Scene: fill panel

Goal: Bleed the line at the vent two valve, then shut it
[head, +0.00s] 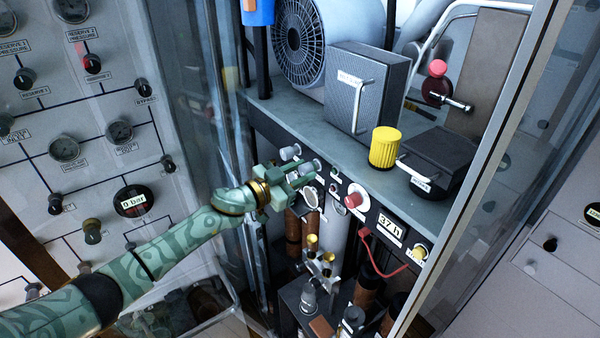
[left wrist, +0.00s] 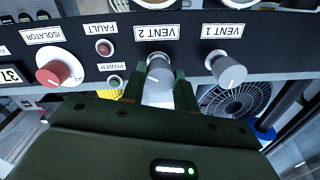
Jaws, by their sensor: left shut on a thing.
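The grey VENT 2 knob (left wrist: 158,82) sits under its label on the dark panel in the left wrist view, which shows the panel upside down. My left gripper (left wrist: 160,92) has one finger on each side of this knob and is shut on it. The white pointer mark on the knob is too small to read surely. In the head view my left gripper (head: 303,178) reaches from the left to the panel front and partly hides the knobs there. My right gripper is in neither view.
The grey VENT 1 knob (left wrist: 228,70) is close beside VENT 2. A red ISOLATOR knob (left wrist: 55,73) and the FAULT (left wrist: 104,47) and POWER lamps are on the other side. A yellow cylinder (head: 385,148) and dark boxes stand on the shelf above. Glass side panels flank the cabinet.

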